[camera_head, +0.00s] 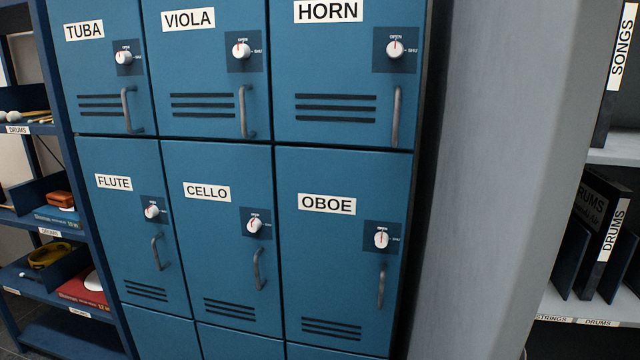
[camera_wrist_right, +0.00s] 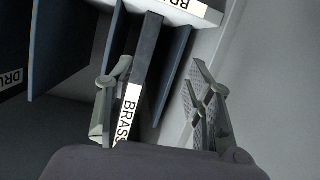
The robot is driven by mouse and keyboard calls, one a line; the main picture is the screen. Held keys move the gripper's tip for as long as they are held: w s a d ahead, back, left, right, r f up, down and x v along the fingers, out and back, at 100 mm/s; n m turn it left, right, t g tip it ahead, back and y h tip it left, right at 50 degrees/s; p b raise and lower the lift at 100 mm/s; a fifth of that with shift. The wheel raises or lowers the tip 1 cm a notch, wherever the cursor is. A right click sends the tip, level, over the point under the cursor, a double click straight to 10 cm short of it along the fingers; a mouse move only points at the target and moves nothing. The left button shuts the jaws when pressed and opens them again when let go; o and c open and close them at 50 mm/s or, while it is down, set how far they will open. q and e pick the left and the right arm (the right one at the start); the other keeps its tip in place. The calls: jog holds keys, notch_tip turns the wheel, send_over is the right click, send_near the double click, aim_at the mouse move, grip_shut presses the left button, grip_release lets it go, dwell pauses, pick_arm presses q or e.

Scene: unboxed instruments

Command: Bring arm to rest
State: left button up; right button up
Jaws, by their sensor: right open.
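My right gripper (camera_wrist_right: 158,85) shows only in the right wrist view, with its two fingers spread wide apart and nothing gripped. A dark binder (camera_wrist_right: 147,52) with a white label reading "BRASS" stands beyond and partly between the fingers, closer to the left finger. I cannot tell how far the binder is from the fingers. Neither of my arms shows in the head view, and my left gripper is in no view.
Blue lockers (camera_head: 220,165) with labels, knobs and handles fill the head view's middle, their doors looking closed. An instrument shelf (camera_head: 50,225) stands at the left. A grey wall (camera_head: 490,180) separates the lockers from a binder shelf (camera_head: 575,305) at the right.

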jog(key=s+a+f+n+g+y, duration=0.1)
jog(key=s+a+f+g, duration=0.25)
jog(key=s+f, duration=0.55)
jog(key=s+a+f+n+g+y, duration=0.15)
jog(key=s+a+f, duration=0.35)
jog(key=s, duration=0.6)
jog(key=s+a+f+g, duration=0.2)
jog(key=s+f+g, duration=0.1)
jog(key=s, duration=0.7)
jog(key=s+a+f+g, duration=0.2)
jog(key=s+g, duration=0.1)
jog(key=s, duration=0.8)
notch_tip(320, 180, down, 26)
jog(key=s+g+p, duration=0.1)
jog(key=s, duration=0.1)
jog(key=s+d+f+n+g, duration=0.1)
jog(key=s+d+f, duration=0.1)
jog(key=s+f, duration=1.2)
jog(key=shift+s+d+f+p, duration=0.4)
jog(key=shift+s+p, duration=0.05)
jog(key=shift+s, duration=0.6)
jog(key=shift+y, duration=0.25)
